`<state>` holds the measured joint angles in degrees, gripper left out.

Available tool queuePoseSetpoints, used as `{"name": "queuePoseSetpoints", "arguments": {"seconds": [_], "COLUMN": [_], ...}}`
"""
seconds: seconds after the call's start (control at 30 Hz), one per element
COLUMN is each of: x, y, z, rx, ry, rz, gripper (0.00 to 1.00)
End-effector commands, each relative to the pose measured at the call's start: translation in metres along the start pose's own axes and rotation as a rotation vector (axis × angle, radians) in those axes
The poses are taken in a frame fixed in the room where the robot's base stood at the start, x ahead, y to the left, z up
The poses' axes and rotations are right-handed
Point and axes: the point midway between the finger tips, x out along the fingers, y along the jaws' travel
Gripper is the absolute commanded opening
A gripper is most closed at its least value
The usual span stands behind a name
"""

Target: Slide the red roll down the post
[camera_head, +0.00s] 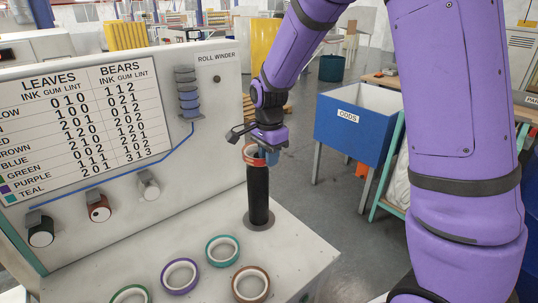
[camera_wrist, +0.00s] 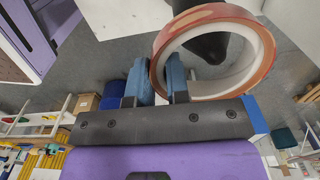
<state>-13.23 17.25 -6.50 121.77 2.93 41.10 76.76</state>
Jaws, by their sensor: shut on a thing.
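The red roll (camera_head: 251,159) is a reddish ring with a pale inner core at the top of the black post (camera_head: 258,196). My gripper (camera_head: 269,155) is at the roll's right side, above the base plate. In the wrist view, my gripper's blue fingers (camera_wrist: 158,80) are shut on one side of the red roll's wall (camera_wrist: 262,58). The dark post (camera_wrist: 205,45) shows inside the ring there, off-centre. I cannot tell how far the post's tip reaches through the ring. The post stands upright on a round dark base.
Purple (camera_head: 180,276), teal (camera_head: 222,251), brown (camera_head: 250,284) and green (camera_head: 131,294) rolls lie on the white bench (camera_head: 305,247) in front of the post. A panel with a lettered chart (camera_head: 85,130) stands behind. A blue ODDS bin (camera_head: 350,130) is at the right.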

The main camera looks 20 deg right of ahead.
Motion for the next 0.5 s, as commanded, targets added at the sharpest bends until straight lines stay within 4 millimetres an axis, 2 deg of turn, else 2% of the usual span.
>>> {"name": "queuePoseSetpoints", "arguments": {"seconds": [0.1,0.13,0.23,0.5], "x": [-0.0001,-0.0001,-0.0002,-0.0006], "y": [0.0,0.0,0.0,-0.0001], "z": [0.0,0.0,0.0,0.0], "rx": [0.0,0.0,0.0,0.0], "ry": [0.0,0.0,0.0,0.0], "rz": [0.0,0.0,0.0,0.0], "gripper": [0.0,0.23,0.46,0.46]}}
